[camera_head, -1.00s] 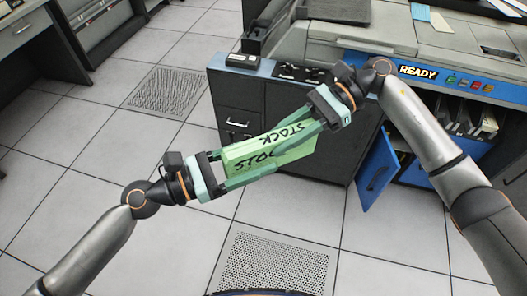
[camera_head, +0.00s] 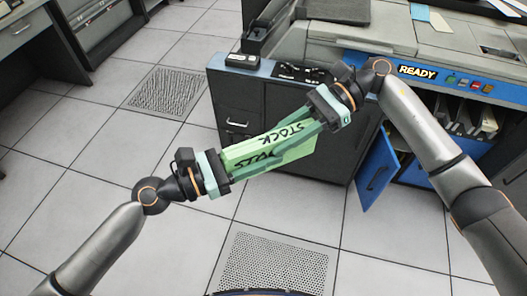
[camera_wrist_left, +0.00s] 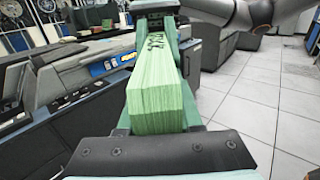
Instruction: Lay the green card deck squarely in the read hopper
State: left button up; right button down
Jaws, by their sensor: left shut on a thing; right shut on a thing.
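The green card deck (camera_head: 268,150), marked STOCK in black, is held in the air, tilted, between my two grippers in front of the card machine. My left gripper (camera_head: 236,163) is shut on its lower left end. My right gripper (camera_head: 310,128) is shut on its upper right end. In the left wrist view the deck (camera_wrist_left: 158,98) runs away from the camera toward my right gripper (camera_wrist_left: 158,22). A dark tray-like part (camera_head: 262,35) stands at the machine's left end; I cannot tell whether it is the read hopper.
The machine (camera_head: 420,45) has a READY panel (camera_head: 417,72) and a dark cabinet (camera_head: 262,105) below. An open blue door (camera_head: 376,170) juts out near my right arm. Dark cards or bins (camera_head: 470,115) show inside. The tiled floor (camera_head: 110,165) at left is clear.

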dwell(0.5)
jog(key=c, duration=0.5)
grip_release()
jog(key=shift+d, duration=0.15)
